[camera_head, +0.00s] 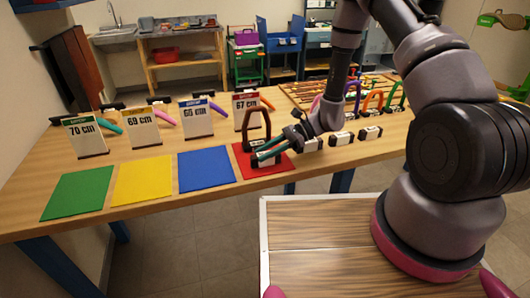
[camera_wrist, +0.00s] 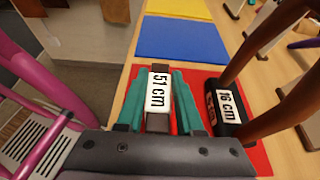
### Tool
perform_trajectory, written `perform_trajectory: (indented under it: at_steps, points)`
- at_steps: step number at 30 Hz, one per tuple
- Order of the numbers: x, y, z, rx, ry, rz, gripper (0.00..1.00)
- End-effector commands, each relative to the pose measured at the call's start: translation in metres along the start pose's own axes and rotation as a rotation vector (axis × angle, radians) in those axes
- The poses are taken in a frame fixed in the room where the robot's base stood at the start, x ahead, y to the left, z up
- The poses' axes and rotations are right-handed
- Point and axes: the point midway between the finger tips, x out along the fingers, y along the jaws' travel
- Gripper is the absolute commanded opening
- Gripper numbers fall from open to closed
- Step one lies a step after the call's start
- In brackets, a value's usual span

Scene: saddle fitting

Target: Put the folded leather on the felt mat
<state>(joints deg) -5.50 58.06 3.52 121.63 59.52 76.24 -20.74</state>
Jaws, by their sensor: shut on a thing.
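My gripper (camera_wrist: 159,74) has teal fingers shut on a brown piece with a white "51 cm" label (camera_wrist: 158,92). It may be the folded leather; I cannot tell its fold. The fingers (camera_head: 268,154) and the piece are over the red felt mat (camera_head: 282,164), which also shows in the wrist view (camera_wrist: 262,160). I cannot tell whether the piece touches the mat.
Blue (camera_head: 206,168), yellow (camera_head: 142,180) and green (camera_head: 78,193) mats lie in a row to the left. Several label cards, such as "67 cm" (camera_head: 246,110), stand behind. Small labelled blocks (camera_head: 341,138) and coloured arches (camera_head: 373,101) are to the right.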

Motion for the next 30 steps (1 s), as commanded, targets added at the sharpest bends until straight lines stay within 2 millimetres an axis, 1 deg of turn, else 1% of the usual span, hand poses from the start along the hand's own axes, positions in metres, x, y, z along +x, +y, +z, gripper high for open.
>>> perform_trajectory:
  at_steps: [9,10,11,12,20,23,26,30]
  points:
    - [0.001,0.0,-0.003,0.0,0.0,-0.001,0.0]
    - [0.001,0.0,-0.002,0.0,0.001,-0.001,0.47]
    - [0.001,0.0,-0.002,-0.001,0.001,-0.001,0.58]
    - [0.001,0.0,-0.002,-0.001,0.001,-0.001,0.66]
    - [0.001,0.0,-0.002,0.0,0.0,-0.001,0.66]
    - [-0.001,0.0,0.001,-0.001,0.001,0.0,0.66]
    - [-0.012,-0.001,0.0,0.0,0.001,-0.004,0.66]
    - [-0.041,-0.002,0.0,0.0,0.002,-0.006,0.66]
